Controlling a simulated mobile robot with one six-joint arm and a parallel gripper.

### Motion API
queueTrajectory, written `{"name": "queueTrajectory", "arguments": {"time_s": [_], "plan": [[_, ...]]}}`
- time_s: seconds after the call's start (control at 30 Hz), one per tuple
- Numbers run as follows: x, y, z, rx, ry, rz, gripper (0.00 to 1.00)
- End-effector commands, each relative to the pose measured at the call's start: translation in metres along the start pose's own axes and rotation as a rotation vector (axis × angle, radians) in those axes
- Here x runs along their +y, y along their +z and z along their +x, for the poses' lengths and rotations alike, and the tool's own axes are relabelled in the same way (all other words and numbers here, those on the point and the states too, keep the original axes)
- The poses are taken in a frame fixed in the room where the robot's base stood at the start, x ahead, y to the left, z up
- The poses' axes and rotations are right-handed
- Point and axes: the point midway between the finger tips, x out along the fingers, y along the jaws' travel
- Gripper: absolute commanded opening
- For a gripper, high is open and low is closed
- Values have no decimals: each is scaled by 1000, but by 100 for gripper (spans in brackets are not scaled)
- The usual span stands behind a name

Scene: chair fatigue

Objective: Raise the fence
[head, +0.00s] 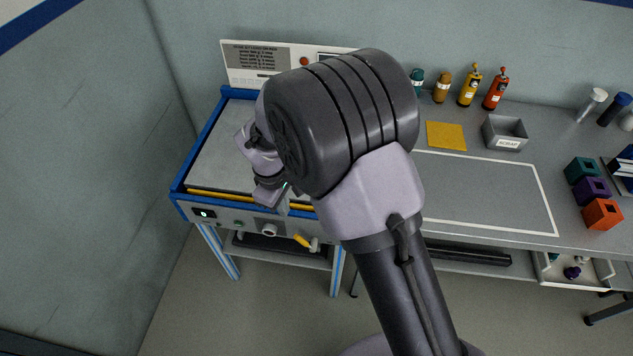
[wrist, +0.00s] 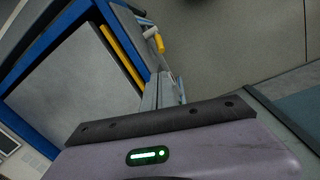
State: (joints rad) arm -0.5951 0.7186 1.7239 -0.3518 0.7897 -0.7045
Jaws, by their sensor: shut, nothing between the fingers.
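A blue-framed test bench (head: 207,130) with a grey plate on top stands at the left. A yellow strip (head: 222,195) runs along the plate's front edge; it also shows in the wrist view (wrist: 123,56). I cannot tell for sure whether this is the fence. A yellow-handled lever (head: 302,241) and a pale round knob (head: 269,230) are on the front panel; the yellow handle also shows in the wrist view (wrist: 159,43). My gripper (head: 283,207) is shut and empty at the bench's front edge, above the knob. My arm hides the bench's right part.
To the right, a grey worktable has a white-outlined area (head: 490,190), a yellow pad (head: 446,135), a scrap tray (head: 505,132), several bottles and coloured blocks (head: 602,214). An open drawer (head: 575,270) sticks out below. A wall (head: 80,170) stands left of the bench.

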Motion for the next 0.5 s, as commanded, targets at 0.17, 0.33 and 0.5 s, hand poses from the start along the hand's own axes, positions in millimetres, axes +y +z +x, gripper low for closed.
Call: {"name": "queueTrajectory", "arguments": {"time_s": [0.17, 0.33, 0.5], "plan": [[-13, -15, 34, -29, -5, -109, 0], [-13, -15, 35, -30, -6, -113, 0], [-13, -14, 38, -31, -6, -110, 0]]}}
